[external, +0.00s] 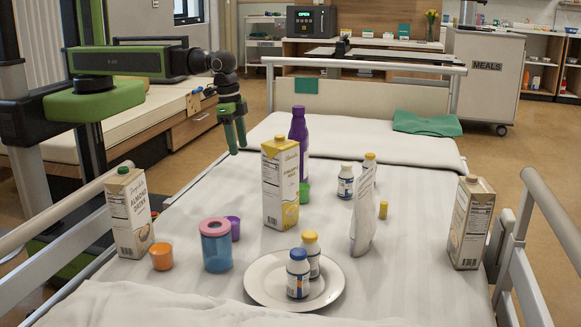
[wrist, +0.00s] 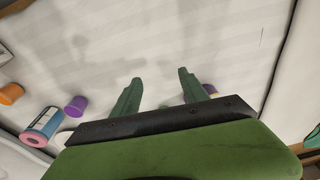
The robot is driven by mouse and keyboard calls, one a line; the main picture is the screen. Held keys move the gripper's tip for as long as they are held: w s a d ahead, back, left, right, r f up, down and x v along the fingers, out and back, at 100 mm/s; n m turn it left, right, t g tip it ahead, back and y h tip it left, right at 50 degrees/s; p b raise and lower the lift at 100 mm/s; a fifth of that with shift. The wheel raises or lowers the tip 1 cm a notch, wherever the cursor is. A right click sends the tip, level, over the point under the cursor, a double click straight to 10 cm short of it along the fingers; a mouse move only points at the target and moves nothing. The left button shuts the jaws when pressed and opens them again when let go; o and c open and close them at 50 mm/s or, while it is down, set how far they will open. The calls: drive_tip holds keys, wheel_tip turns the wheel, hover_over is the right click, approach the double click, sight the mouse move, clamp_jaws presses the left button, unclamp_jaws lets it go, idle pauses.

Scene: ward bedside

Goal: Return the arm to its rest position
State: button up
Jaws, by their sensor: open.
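My green gripper (external: 235,138) hangs from the end of my arm above the left side of the bed, fingers pointing down. In the wrist view its two fingertips (wrist: 160,76) are apart with nothing between them, over the pale sheet (wrist: 180,35). My arm reaches out from the upper left in the external view.
A plate (external: 262,287) holds two small bottles. An almond drink carton (external: 130,215), orange cup (external: 162,256), blue jar (external: 216,250) and another carton (external: 470,222) stand on the bed. Bed rails (external: 548,205) line the sides. Sheet below the gripper is clear.

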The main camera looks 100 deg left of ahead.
drive_tip(key=s+a+f+g+b, duration=0.2)
drive_tip(key=s+a, duration=0.5)
drive_tip(key=a, duration=0.1)
wheel_tip(320, 180, up, 23)
drive_tip(key=p, duration=2.4)
drive_tip(key=shift+w+d, duration=0.35)
drive_tip(key=shift+d, duration=0.05)
drive_tip(key=shift+o, duration=0.5)
drive_tip(key=shift+f, duration=0.1)
